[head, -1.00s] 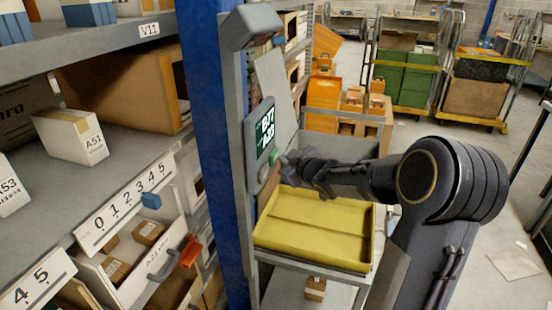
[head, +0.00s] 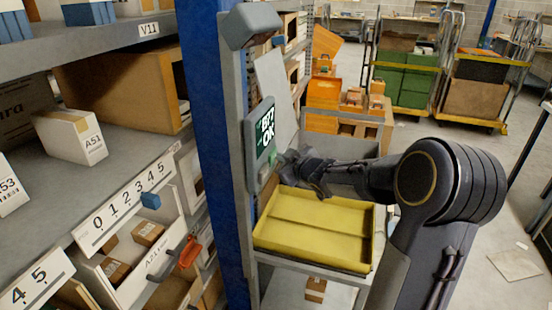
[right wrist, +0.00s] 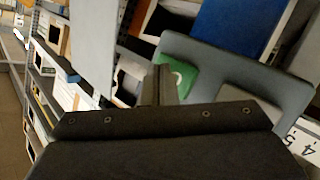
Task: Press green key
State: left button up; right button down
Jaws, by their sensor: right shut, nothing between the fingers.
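The green key (right wrist: 180,76) sits on a grey panel beside a grey key (right wrist: 250,100) in the right wrist view. My left gripper is not in view.
A yellow tray (head: 315,262) stands below my right gripper. A blue post (head: 213,150) and shelves with boxes (head: 70,135) are at the left. A grey and red hand tool (head: 185,255) hangs by the lower bins. Carts (head: 405,80) stand farther back.

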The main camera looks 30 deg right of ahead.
dwell(0.4)
jog(key=shift+s+d+p, duration=0.5)
jog(key=shift+s+p, duration=0.1)
jog(key=shift+s, duration=0.1)
jog(key=s+d+p, duration=0.1)
jog(key=s, duration=0.1)
jog(key=s+d+p, duration=0.1)
jog(key=s+d, duration=0.1)
jog(key=shift+p, duration=0.35)
dwell(0.6)
